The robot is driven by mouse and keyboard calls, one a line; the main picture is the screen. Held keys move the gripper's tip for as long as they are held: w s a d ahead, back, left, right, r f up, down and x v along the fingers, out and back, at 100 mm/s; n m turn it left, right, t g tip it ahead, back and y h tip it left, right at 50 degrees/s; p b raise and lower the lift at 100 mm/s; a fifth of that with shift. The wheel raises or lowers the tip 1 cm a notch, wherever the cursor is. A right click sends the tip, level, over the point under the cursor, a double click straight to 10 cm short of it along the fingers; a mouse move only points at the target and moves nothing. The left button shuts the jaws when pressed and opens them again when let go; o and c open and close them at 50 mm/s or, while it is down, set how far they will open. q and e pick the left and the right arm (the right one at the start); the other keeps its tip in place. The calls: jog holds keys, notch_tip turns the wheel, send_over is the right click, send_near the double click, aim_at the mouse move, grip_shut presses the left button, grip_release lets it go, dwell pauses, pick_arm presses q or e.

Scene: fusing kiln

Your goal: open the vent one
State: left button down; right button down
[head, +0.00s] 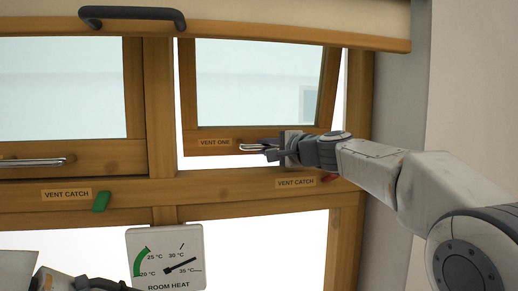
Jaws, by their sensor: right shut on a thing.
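The vent one sash (262,133) is a wood-framed pane at the upper right, labelled VENT ONE. It stands tilted out of its frame, with bright gaps along its left side, bottom and right side. My right gripper (268,149) is shut on the metal handle (250,147) on its bottom rail and hides part of it. Below, on the sill, a red vent catch (329,178) shows partly behind my right arm. Parts of my left arm show at the bottom left edge; its jaws cannot be made out.
A second sash (104,150) with a metal handle (38,162) is at left, closed, above a green vent catch (101,201). A room heat dial (166,252) points near 35 °C. A dark handle (131,15) on a pale panel crosses the top.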

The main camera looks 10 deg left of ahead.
jog(key=c, duration=0.8)
grip_release()
jog(key=shift+s+d, duration=0.1)
jog(key=shift+s+d+b, duration=0.2)
jog(key=shift+d+b, duration=0.05)
jog(key=shift+b, duration=0.15)
jog(key=b+v, duration=0.4)
jog(key=v, duration=0.4)
jog(key=shift+s+d, duration=0.25)
jog(key=shift+d, duration=0.05)
jog(key=shift+s+d+r, duration=0.1)
jog(key=shift+s+d, duration=0.25)
